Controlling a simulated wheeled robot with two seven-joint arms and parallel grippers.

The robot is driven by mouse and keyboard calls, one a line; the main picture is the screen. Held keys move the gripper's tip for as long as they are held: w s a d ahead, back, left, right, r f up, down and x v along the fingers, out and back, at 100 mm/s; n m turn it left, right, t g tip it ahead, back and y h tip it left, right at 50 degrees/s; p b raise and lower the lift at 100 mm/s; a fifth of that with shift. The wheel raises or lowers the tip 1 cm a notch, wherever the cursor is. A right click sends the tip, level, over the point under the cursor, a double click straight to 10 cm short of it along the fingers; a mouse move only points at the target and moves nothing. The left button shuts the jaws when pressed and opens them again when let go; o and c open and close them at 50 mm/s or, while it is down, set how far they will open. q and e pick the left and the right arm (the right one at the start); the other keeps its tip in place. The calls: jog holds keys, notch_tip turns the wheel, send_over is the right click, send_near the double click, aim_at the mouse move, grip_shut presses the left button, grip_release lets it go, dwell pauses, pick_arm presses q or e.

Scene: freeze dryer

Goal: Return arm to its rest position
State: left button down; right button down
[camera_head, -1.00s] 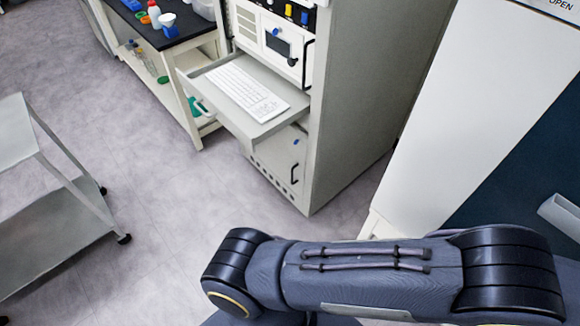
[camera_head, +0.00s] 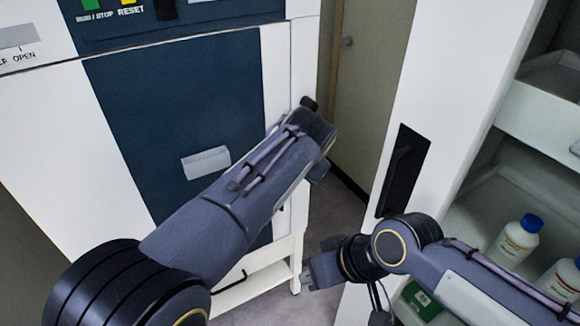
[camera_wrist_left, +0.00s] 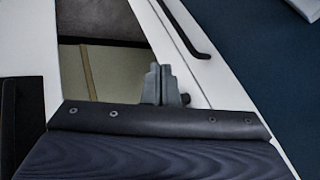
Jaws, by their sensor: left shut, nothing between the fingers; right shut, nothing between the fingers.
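My left arm (camera_head: 225,205) reaches from the lower left across the front of the white and navy machine, its elbow bent at the upper right. The left gripper is hidden in the head view. In the left wrist view the left gripper (camera_wrist_left: 163,84) is shut and empty, its two grey fingers together. My right arm (camera_head: 470,285) comes in from the lower right. Its gripper (camera_head: 307,274) is shut and empty, pointing left near the machine's lower right edge, above the floor.
The machine's navy front (camera_head: 150,110) has a grey handle (camera_head: 206,163). At right, a white cabinet with a black handle (camera_head: 402,170) has open shelves holding white bottles (camera_head: 516,240). A narrow strip of floor (camera_head: 345,215) shows between machine and cabinet.

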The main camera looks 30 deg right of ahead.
pick_arm(q)
jog(key=shift+s+r, duration=0.15)
jog(key=w+a+r+n+g, duration=0.1)
jog(key=a+n, duration=0.1)
jog(key=a, duration=0.8)
jog(key=w+a+r+n, duration=0.2)
jog(key=a+n, duration=0.1)
jog(key=a, duration=0.7)
jog(key=w+a+r+n+g, duration=0.1)
jog(key=a+n, duration=0.1)
jog(key=a, duration=0.8)
jog(key=s+a+f+n+h, duration=0.1)
jog(key=s+a+n, duration=0.2)
jog(key=s+a, duration=0.45)
jog(key=s+a+f+n, duration=0.2)
jog(key=s+a, duration=0.3)
jog(key=a, duration=0.5)
jog(key=s+a+f+n, duration=0.1)
jog(key=s+f+n, duration=0.1)
jog(key=s, duration=0.4)
jog(key=s+a+f+n+t, duration=0.1)
jog(key=s+a+f+n, duration=0.1)
jog(key=s+f, duration=0.2)
jog(key=shift+s+a+f+y, duration=0.3)
jog(key=shift+s+f, duration=0.1)
jog(key=shift+s, duration=0.6)
